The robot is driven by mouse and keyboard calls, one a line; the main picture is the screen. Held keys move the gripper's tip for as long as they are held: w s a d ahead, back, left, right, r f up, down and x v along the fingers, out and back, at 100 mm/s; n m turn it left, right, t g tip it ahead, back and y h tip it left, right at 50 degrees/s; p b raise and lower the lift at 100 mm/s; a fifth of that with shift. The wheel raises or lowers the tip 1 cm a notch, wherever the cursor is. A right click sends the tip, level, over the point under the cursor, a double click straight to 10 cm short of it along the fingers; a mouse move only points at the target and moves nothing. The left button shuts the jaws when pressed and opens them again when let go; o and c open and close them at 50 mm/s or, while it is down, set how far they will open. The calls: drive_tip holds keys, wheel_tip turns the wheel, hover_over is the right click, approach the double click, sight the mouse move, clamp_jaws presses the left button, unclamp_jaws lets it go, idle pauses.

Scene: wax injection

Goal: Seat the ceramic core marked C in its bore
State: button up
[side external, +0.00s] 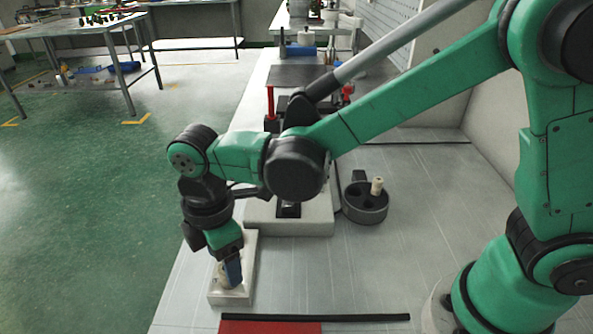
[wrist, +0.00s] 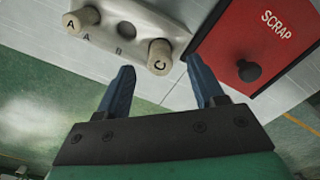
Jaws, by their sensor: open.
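The ceramic core marked C (wrist: 160,57) is a pale beige cylinder standing at one end of a whitish rack (wrist: 132,20).
Core A (wrist: 83,20) stands at the rack's other end; the hole by B (wrist: 125,30) looks empty. A red SCRAP area (wrist: 225,45) with a black knob (wrist: 248,71) is beside the rack. A pale block (side external: 300,218) lies between rack and holder.

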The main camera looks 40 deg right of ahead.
wheel_tip(320, 180, up, 10)
drive_tip(key=f, duration=0.1)
drive_tip(key=s+d+m+t, duration=0.1)
drive_tip(key=d+m+t, duration=0.2)
drive_tip(key=d+m, duration=0.5)
drive_tip(key=s+d+f+m+t, duration=0.1)
drive_tip(key=d+m+t, duration=0.3)
drive_tip(key=d+m, duration=0.4)
drive_tip(key=s+d, duration=0.1)
drive_tip(key=d, duration=0.2)
drive_tip(key=shift+d+f+m, duration=0.25)
drive_tip(key=shift+f+m, duration=0.05)
drive_tip(key=shift+m, duration=0.1)
